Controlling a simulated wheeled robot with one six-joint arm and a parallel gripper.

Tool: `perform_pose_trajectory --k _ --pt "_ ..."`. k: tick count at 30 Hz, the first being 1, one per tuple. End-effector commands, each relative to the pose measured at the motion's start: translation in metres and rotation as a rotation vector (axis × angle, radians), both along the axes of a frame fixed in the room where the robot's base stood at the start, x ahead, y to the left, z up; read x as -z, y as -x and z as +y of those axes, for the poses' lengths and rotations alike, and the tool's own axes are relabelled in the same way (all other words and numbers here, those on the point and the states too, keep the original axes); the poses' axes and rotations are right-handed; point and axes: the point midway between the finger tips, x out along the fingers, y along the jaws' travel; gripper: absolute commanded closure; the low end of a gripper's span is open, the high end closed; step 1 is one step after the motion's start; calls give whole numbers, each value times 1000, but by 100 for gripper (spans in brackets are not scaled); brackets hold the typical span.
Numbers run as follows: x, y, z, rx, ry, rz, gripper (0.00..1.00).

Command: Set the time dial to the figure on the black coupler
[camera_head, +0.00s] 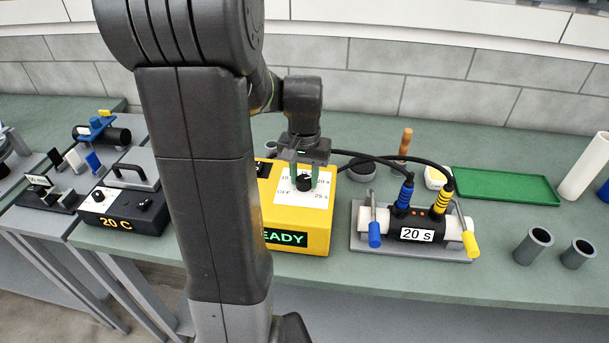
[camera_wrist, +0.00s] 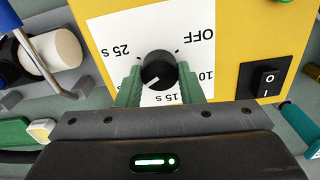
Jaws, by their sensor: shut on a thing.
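The black coupler (camera_head: 416,229) sits between two white pipe ends in the grey clamp stand, and its label reads "20 s". The yellow control box (camera_head: 317,238) has a white dial plate (camera_wrist: 110,30) with a round black time dial (camera_wrist: 158,70). My gripper (camera_head: 304,177) is over the plate, its green fingers shut on either side of the dial; it also shows in the wrist view (camera_wrist: 160,84). The figure there is hidden by a finger.
Blue- and yellow-collared cables (camera_head: 405,193) run from the box to the coupler. A black on/off rocker switch (camera_wrist: 267,79) is beside the dial plate. The box's display (camera_head: 285,238) partly shows "EADY". A green tray (camera_head: 505,186) and grey cups (camera_head: 533,246) stand right; a black "20 C" unit (camera_head: 125,215) stands left.

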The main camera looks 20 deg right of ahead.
Motion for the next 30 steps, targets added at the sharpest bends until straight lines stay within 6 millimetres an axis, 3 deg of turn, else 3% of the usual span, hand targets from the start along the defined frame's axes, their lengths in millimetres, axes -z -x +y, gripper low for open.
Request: perform_pose_trajectory --k 12,13,15,16,25,30 --pt "-1 0 0 -41 1 -1 89" --pt "-1 0 0 -41 1 -1 60" --pt "-1 0 0 -40 1 -1 47" --pt "-1 0 0 -40 1 -1 44" --pt "-2 0 0 -39 1 -1 44" --pt "-21 -1 -1 -39 3 -5 44"
